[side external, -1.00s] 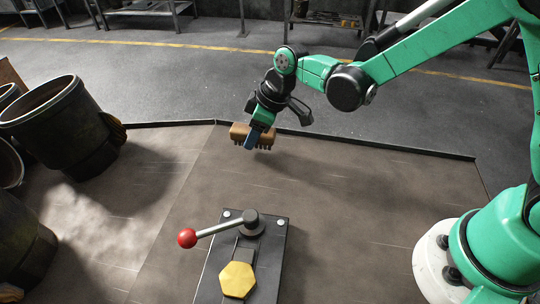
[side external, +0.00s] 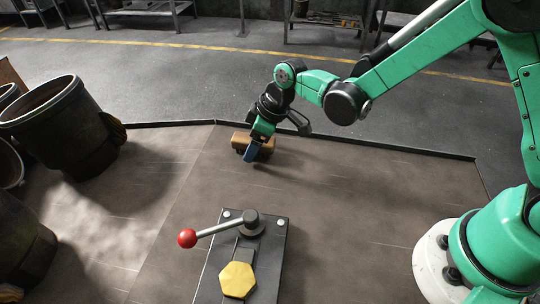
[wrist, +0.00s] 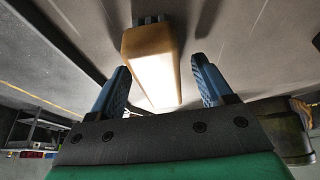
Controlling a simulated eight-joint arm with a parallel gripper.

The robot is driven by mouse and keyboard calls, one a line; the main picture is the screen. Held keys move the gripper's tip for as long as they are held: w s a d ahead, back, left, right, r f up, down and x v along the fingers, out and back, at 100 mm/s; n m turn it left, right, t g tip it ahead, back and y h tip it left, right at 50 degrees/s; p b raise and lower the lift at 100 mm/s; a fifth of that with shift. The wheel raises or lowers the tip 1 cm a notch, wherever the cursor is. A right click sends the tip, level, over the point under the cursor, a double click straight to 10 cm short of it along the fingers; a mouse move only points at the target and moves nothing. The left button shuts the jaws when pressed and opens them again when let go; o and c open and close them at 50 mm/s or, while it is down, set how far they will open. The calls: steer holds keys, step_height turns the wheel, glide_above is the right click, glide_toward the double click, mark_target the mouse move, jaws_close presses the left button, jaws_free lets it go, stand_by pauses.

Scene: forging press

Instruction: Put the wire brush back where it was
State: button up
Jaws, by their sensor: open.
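The wire brush, a tan wooden block (side external: 239,142), rests on the brown work surface near its back edge. Its bristles are mostly hidden in the side view, and a few dark ones show at its far end in the wrist view. My gripper (side external: 253,151) is right at the brush, pointing down. In the wrist view, the blue fingers of my gripper (wrist: 160,72) stand open on either side of the brush block (wrist: 152,58), with a gap on both sides.
A black base plate (side external: 210,285) carries a lever with a red knob (side external: 187,238) and a yellow hexagonal piece (side external: 237,280), nearer the camera. Dark drums (side external: 65,125) stand at the left. A low dark rim (side external: 350,143) runs along the back. Surface right of the brush is clear.

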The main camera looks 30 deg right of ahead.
steer(key=v, duration=1.2)
steer(key=s+d+r+m+t+h, duration=0.2)
steer(key=s+d+m+t+h, duration=0.1)
steer(key=s+d+m, duration=0.6)
steer(key=shift+s+d+t, duration=0.15)
steer(key=shift+t, duration=0.35)
